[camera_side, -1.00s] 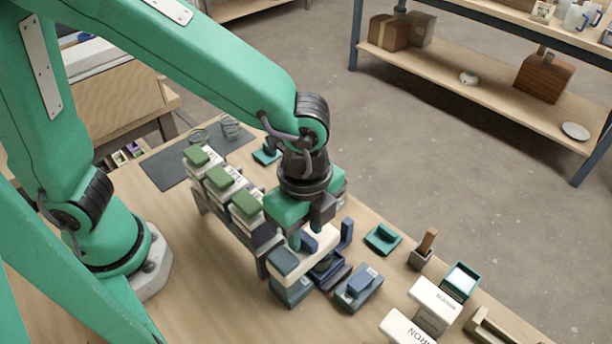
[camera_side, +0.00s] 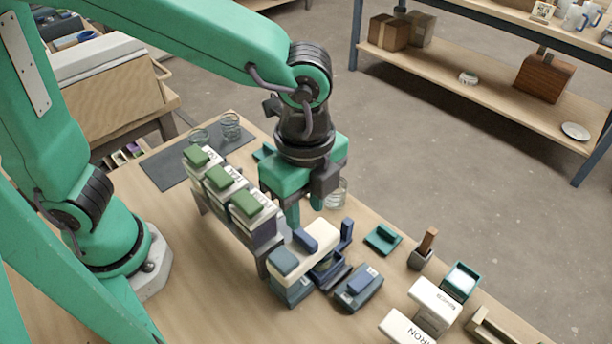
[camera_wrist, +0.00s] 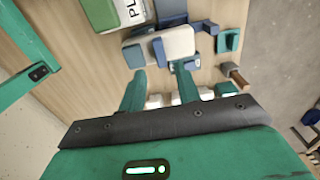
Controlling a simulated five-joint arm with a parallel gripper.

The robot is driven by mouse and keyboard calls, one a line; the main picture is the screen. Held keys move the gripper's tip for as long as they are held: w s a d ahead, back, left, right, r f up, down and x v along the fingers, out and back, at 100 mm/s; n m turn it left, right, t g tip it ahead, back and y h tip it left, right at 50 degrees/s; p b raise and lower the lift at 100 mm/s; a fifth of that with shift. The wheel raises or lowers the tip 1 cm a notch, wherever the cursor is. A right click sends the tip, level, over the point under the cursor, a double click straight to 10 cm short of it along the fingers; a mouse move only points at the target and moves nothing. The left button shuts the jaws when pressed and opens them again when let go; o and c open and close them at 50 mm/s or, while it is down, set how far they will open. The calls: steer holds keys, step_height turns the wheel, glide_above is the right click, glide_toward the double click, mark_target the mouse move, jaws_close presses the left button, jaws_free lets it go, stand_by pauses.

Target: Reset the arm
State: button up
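My gripper (camera_side: 306,212) hangs above the workbench (camera_side: 215,300), pointing down. In the wrist view its two fingers (camera_wrist: 160,80) are apart with bare wood showing between them, so it is open and empty.
Labelled white containers with green tops (camera_side: 222,180) stand in a row left of my gripper. Blue lidded pieces (camera_side: 358,288), a teal lid (camera_side: 382,238), a wooden-handled tool (camera_side: 425,248) and white boxes (camera_side: 435,305) lie to the right. A glass jar (camera_side: 337,193) stands behind the gripper.

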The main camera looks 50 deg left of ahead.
steer(key=s+a+r+n+t, duration=0.1)
steer(key=a+r+n+t, duration=0.1)
steer(key=a+n, duration=0.7)
steer(key=a+r+n+t, duration=0.3)
steer(key=a+n, duration=0.6)
steer(key=a, duration=0.6)
steer(key=shift+s+a+r+t, duration=0.3)
steer(key=shift+s+a+r, duration=0.1)
steer(key=shift+r, duration=0.1)
